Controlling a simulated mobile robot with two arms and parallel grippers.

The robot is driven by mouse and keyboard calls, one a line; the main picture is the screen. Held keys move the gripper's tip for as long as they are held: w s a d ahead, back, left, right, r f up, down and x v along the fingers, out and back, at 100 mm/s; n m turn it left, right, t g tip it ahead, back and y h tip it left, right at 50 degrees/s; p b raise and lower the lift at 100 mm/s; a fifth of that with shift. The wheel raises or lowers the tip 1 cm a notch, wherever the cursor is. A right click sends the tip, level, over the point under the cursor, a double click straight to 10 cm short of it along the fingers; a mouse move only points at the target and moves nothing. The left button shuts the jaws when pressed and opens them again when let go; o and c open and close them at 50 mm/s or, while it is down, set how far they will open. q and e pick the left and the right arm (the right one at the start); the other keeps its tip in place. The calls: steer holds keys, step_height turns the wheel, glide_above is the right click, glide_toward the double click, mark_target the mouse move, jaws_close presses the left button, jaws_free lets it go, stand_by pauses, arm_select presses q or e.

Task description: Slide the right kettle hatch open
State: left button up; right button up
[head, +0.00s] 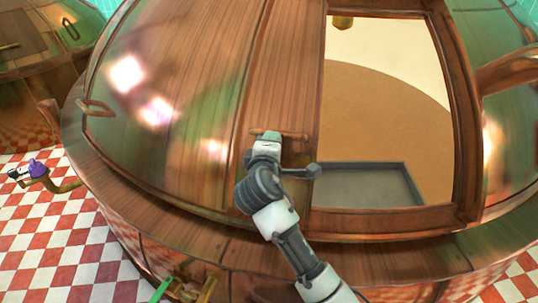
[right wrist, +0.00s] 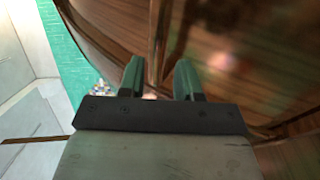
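The large copper kettle (head: 195,75) fills the middle of the head view. On its right side a framed opening (head: 385,110) stands uncovered, and I see into the kettle through it. The hatch (head: 287,75), a brown copper panel, lies left of the opening, with a bar handle (head: 294,135) low on it. My right gripper (head: 267,135) is at the handle's left end; whether it touches is unclear. In the right wrist view its two green fingers (right wrist: 160,75) are apart beside a brown copper surface, with nothing clearly held between them.
Inside the opening are an orange-brown surface (head: 375,95) and a grey tray-like ledge (head: 368,186). Another handle (head: 95,106) sits on the kettle's left. A second kettle (head: 35,45) stands at upper left. The red and white checked floor (head: 50,240) is partly clear.

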steer(key=shift+v, duration=2.05)
steer(key=shift+f, duration=0.1)
